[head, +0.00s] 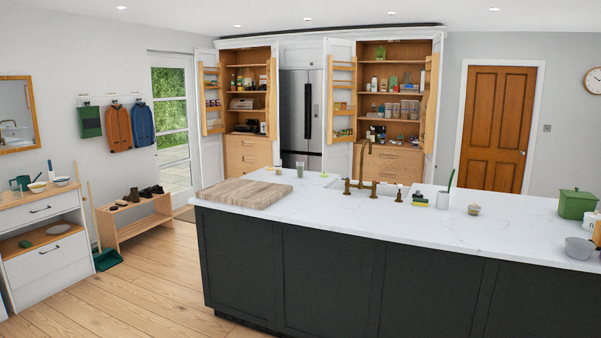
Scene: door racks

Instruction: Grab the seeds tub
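I cannot tell which item is the seeds tub from this distance. Small packets and jars stand on the wooden door rack (342,100) of the open right pantry (394,95) and on the door rack (211,98) of the open left pantry (248,100). Several clear tubs (409,109) stand on a right pantry shelf; their contents are too small to read. A small tub (474,209) sits on the island top. Neither of my grippers is in view.
A dark island (330,275) with a white top stands between me and the pantries. It bears a wooden board (244,193), a brass tap (366,170) and a green pot (577,203). Wooden floor (150,290) is free at left, beside a low bench (135,220).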

